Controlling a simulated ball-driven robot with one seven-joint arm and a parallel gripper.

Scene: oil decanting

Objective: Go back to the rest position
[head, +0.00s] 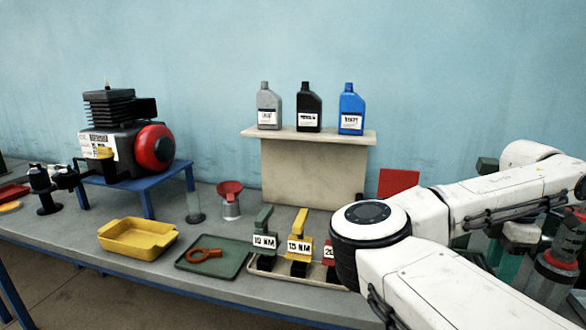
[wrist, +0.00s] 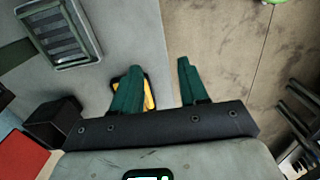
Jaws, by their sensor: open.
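My gripper (wrist: 159,66) is open and empty in the wrist view, its two green fingers apart. It hangs over the bench's front edge, with bench top on the left and floor on the right. A yellow and black thing (wrist: 149,95) shows partly behind the left finger; I cannot tell whether they touch. In the head view my white arm reaches across the right side, bent at a round black-and-white joint. I cannot make out the fingers clearly there.
On the bench (head: 225,277) stand a yellow tray (head: 140,242), a green tray (head: 232,256) with an orange ring (head: 204,255), a red funnel (head: 229,188) and labelled tools (head: 299,244). Grey (head: 268,107), black (head: 309,108) and blue (head: 351,110) bottles stand on a shelf. A compressor (head: 122,138) is left.

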